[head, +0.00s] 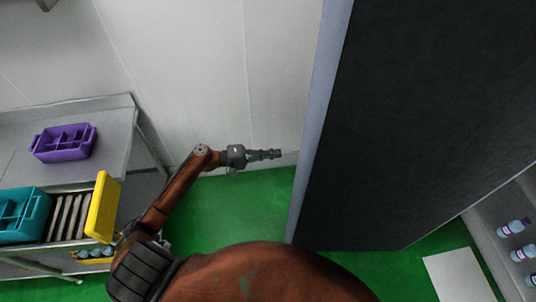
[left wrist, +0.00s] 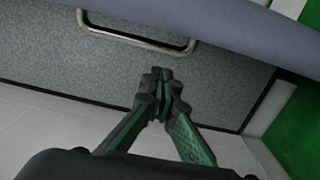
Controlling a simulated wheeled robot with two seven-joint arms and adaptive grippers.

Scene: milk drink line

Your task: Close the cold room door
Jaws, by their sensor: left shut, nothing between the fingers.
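The cold room door (head: 415,120) is a large dark grey slab on the right half of the head view. Its pale blue-grey edge (head: 320,120) faces me, and it stands out over the green floor, apparently open. My left gripper (head: 278,154) is shut and empty, to the left of that edge with a small gap. In the left wrist view the closed fingertips (left wrist: 163,82) appear in front of a grey speckled panel (left wrist: 60,60) with a metal bar handle (left wrist: 135,38). The fingers are below the handle in that picture and do not grip it. My right gripper is out of view.
A shelf with bottles (head: 514,228) stands at far right. A white panel (head: 458,276) lies near the floor. Green floor (head: 235,210) is clear between table and door.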

